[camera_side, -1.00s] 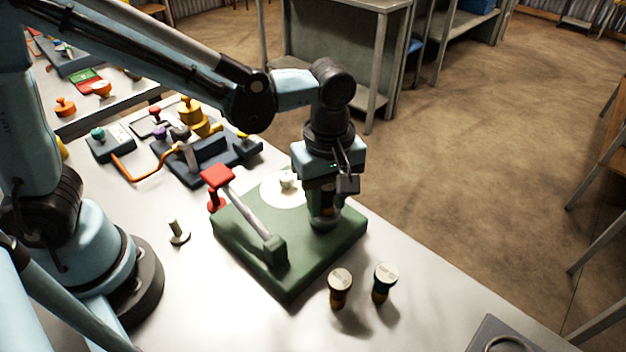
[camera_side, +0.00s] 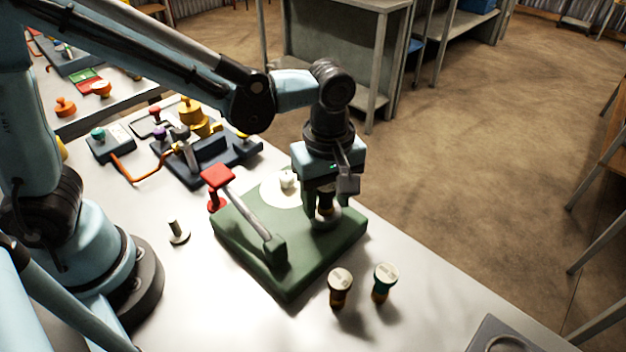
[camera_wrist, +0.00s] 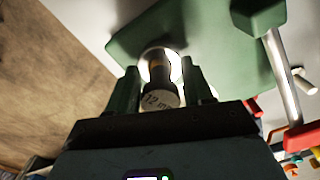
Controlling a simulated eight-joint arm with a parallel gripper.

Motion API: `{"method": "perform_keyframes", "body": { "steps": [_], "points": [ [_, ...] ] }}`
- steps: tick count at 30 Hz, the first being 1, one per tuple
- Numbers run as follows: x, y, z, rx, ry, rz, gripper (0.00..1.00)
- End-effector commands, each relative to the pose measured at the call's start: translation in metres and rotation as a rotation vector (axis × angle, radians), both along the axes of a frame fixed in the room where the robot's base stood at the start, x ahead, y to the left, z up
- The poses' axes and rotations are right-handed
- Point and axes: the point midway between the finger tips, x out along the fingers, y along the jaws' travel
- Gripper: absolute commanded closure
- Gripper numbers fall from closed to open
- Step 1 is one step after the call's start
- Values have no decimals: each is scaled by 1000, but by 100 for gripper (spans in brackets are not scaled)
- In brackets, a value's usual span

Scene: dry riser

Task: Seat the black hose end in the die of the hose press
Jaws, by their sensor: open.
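The green hose press (camera_side: 262,243) stands on the bench. Its pale round die (camera_side: 326,220) is on the right part of the base. The black hose end (camera_wrist: 160,80), dark with a brownish band and a pale cap marked 12 mm, stands in the die ring (camera_wrist: 147,52) in the wrist view. Whether it sits fully down is hard to tell. My gripper (camera_side: 322,200) is above the die, pointing down. In the wrist view its green fingers stand on either side of the hose end, open, with gaps showing.
The red-handled lever (camera_side: 217,176) slants across the press's left side. Two capped hose ends, one dark and brown (camera_side: 339,288) and one with a teal band (camera_side: 383,283), stand in front. Dark fixtures (camera_side: 207,155) lie behind.

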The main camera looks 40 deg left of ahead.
Motion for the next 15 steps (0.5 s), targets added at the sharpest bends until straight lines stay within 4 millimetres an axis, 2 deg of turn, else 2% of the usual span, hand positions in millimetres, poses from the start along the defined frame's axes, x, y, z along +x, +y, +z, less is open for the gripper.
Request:
{"method": "perform_keyframes", "body": {
  "steps": [15],
  "points": [
    [1,0,84,1,1,0,39]
  ]
}}
